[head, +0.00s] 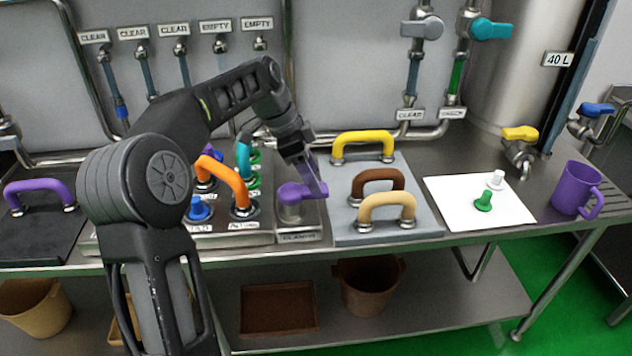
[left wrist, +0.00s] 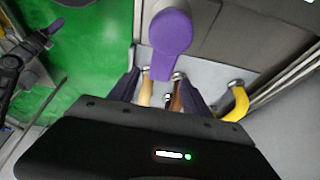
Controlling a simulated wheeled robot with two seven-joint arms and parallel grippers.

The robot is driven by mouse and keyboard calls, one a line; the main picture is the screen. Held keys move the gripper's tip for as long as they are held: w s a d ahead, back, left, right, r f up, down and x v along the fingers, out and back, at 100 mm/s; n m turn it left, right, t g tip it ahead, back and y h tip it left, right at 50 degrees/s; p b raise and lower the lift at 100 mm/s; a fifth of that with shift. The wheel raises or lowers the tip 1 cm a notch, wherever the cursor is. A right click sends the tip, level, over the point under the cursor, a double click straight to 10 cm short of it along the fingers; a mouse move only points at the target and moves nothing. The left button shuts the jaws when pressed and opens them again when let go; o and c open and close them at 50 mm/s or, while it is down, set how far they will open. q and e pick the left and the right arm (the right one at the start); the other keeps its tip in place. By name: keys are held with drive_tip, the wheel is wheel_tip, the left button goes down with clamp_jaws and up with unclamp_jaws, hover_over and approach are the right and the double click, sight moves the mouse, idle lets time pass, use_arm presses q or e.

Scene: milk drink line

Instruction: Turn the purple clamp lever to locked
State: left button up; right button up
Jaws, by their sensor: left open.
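The purple clamp lever (head: 296,193) sits on a round metal post on a plate whose label starts with "CLAMP", right of the orange handle. My left gripper (head: 318,180) reaches down over the lever from behind and above, at its right end. The lever also shows in the left wrist view (left wrist: 170,32), its narrower end reaching between the fingers (left wrist: 158,90). The fingers are apart, one on each side of that end; I cannot tell whether either touches it.
A grey board with yellow (head: 363,138), brown (head: 377,178) and beige (head: 387,205) handles stands close on the right. An orange handle (head: 226,172) and blue knob (head: 198,208) are close on the left. A purple mug (head: 576,188) stands far right.

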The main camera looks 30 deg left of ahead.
sight(303, 189)
use_arm(q)
drive_tip(key=v, duration=0.5)
drive_tip(key=shift+s+f, duration=0.1)
drive_tip(key=shift+f, duration=0.05)
idle(0.3)
